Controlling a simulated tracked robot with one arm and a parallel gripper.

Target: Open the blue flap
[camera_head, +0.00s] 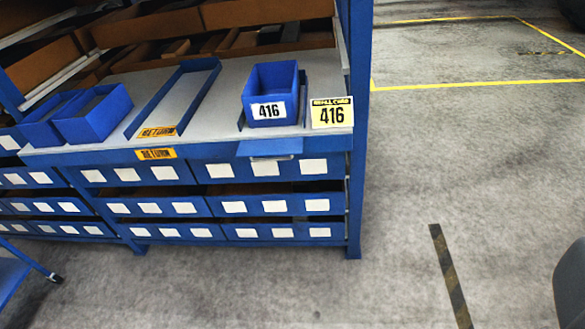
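A blue flap (269,147) sits at the shelf's front edge, just below the blue bin marked 416 (271,90). Its plate appears to stick out roughly level from the edge, with a light grey bar (271,158) along its lower front. I cannot tell from this angle whether it is hinged open or at rest. A yellow refill card (332,112) marked 416 stands to its upper right. My gripper is not in view, and nothing touches the flap.
The blue rack's right post (357,180) stands right of the flap. Labelled drawers (142,175) fill the rack below. Empty blue bins (93,115) and a return lane (175,98) lie left. Grey floor (430,190) in front and right is mostly clear, with a striped strip (450,275).

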